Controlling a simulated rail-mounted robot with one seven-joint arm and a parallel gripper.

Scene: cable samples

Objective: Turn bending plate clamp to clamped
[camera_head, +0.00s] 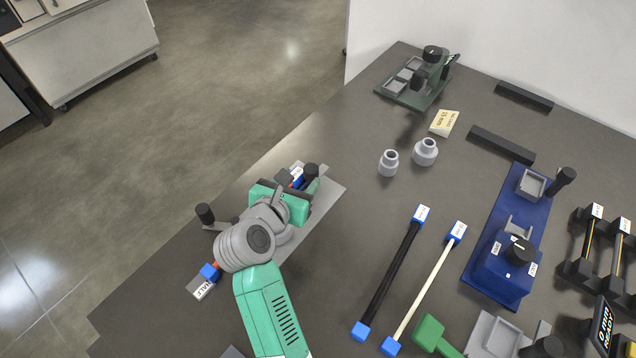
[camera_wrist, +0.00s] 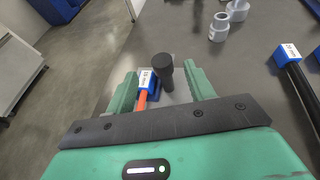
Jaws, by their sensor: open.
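A grey plate (camera_head: 332,187), apparently the bending plate, lies mostly hidden under my arm in the head view. An orange-red cable (camera_wrist: 141,101) with blue ends lies along it; one blue end (camera_head: 209,271) shows at the lower left. A black upright clamp handle (camera_head: 311,171) stands at the plate's upper end; it also shows in the wrist view (camera_wrist: 163,68). My gripper (camera_wrist: 163,84) is open, with its green fingers either side of the handle and the cable's labelled end. I cannot tell whether a finger touches the handle. The clamp's jaw is hidden.
A second black handle (camera_head: 205,213) stands at the plate's left side. Two grey cylindrical pieces (camera_head: 388,163) (camera_head: 425,151), a black cable (camera_head: 391,272) and a white cable (camera_head: 424,286) lie to the right. A blue fixture (camera_head: 478,272) stands farther right. The table's left edge is close.

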